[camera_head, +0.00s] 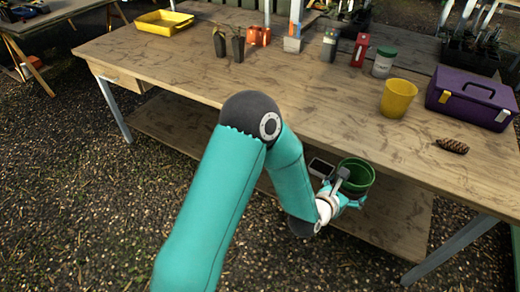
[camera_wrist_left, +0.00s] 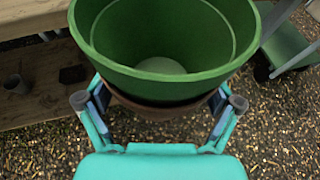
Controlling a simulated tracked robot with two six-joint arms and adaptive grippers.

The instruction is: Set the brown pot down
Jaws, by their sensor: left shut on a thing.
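My left gripper (camera_head: 347,194) is shut and holds a pot in front of the workbench's near edge, clear of the top. In the left wrist view a brown pot (camera_wrist_left: 158,109) shows as a band between the fingers, mostly hidden. A green pot (camera_wrist_left: 165,75), open and empty, sits above it, seemingly nested in it; how deep I cannot tell. In the head view the green pot (camera_head: 357,165) shows upright, and the brown one is hidden. My right gripper is not in view.
The workbench (camera_head: 300,95) has clear wood at its front and middle. A yellow pot (camera_head: 397,98), a pine cone (camera_head: 452,146) and a purple toolbox (camera_head: 472,98) stand at right. A yellow tray (camera_head: 164,23) and black pots (camera_head: 219,43) are farther back. A lower shelf (camera_head: 395,225) lies underneath.

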